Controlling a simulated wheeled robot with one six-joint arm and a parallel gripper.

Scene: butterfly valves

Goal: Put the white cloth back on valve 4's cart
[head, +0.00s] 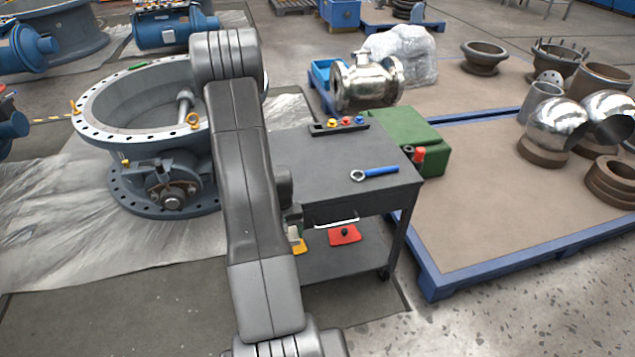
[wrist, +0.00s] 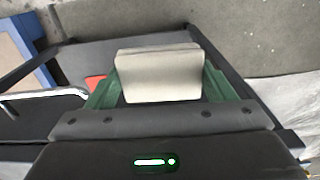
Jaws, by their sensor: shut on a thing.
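The white cloth (wrist: 158,76) is a folded pale block between the green fingers of my gripper (wrist: 160,82) in the wrist view. My gripper is shut on it. In the head view my arm hides most of the gripper; a small pale part of the cloth (head: 292,231) shows at the cart's left side. The dark grey cart (head: 325,170) has a top and a lower shelf (head: 345,263). The cloth is in front of the shelf in the wrist view; I cannot tell whether it touches it. A large grey-blue butterfly valve (head: 115,128) stands left of the cart; no number shows.
A blue wrench (head: 378,172) and a rack of coloured knobs (head: 340,126) lie on the cart top. A red item (head: 344,234) and a yellow item (head: 299,246) are on the lower shelf. A green box (head: 400,132) stands behind. A blue-edged platform (head: 480,277) is at right.

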